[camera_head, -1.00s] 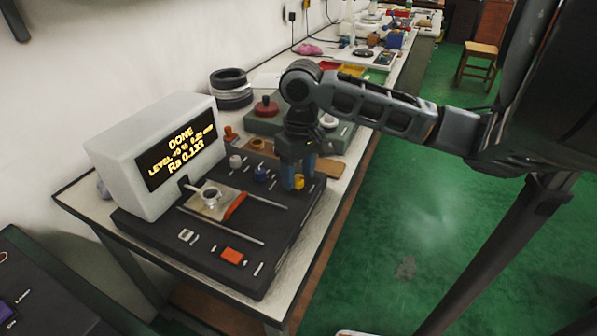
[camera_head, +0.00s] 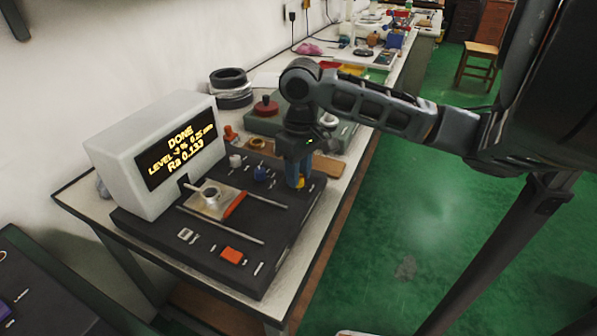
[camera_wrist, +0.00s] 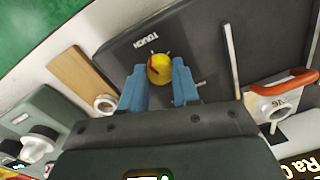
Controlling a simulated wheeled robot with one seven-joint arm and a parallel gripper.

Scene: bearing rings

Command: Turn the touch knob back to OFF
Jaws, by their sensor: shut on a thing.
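The yellow touch knob (camera_wrist: 160,69) sits on the dark base of the instrument, beside the printed word TOUCH, in the wrist view. It carries a dark red pointer mark. My gripper (camera_wrist: 159,85) has its two blue fingers on either side of the knob and is shut on it. In the head view my gripper (camera_head: 298,174) points down at the right end of the base, and only a bit of the yellow knob (camera_head: 300,183) shows beside the fingers. The instrument's display (camera_head: 177,157) reads DONE and Ra 0.133.
A ring sits on a plate with an orange-red handle (camera_head: 233,205) left of my gripper. White and blue knobs (camera_head: 261,173) stand behind it. A red button (camera_head: 231,255) lies at the front. A wooden board (camera_head: 328,166) and a green-grey box (camera_head: 345,134) are close behind.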

